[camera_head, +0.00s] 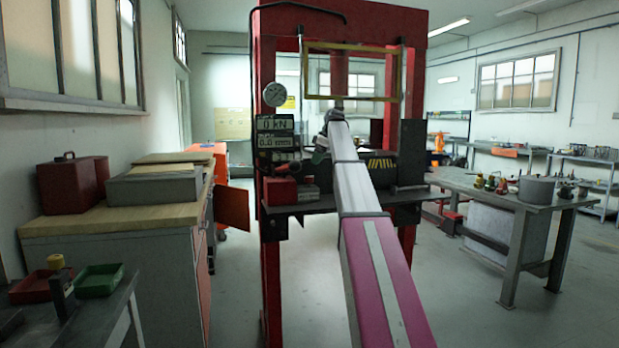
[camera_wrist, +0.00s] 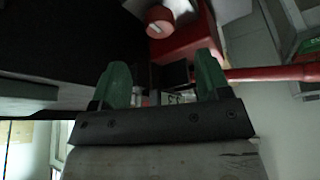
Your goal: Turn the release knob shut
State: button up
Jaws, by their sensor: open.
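A red round knob (camera_wrist: 159,22) with a pale slot on its face shows at the top of the wrist view, on or beside a red pump body (camera_wrist: 195,42). In the head view the red pump body (camera_head: 281,190) sits on the dark bed of the red press, and I cannot make out the knob clearly there. My gripper (camera_wrist: 162,78) has two green fingers spread apart with nothing between them. The knob is beyond the fingertips and apart from them. In the head view my arm hides most of the gripper (camera_head: 319,157), just right of the pump.
The red press frame (camera_head: 269,240) stands around the pump, with a gauge (camera_head: 274,94) and a digital display (camera_head: 275,133) on its left post. A red pump handle (camera_wrist: 275,73) runs right in the wrist view. A workbench (camera_head: 520,200) stands right, a cabinet (camera_head: 120,240) left.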

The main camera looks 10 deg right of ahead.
aim_at(310, 177)
jog(key=x, duration=0.8)
jog(key=shift+f, duration=0.25)
jog(key=c, duration=0.9)
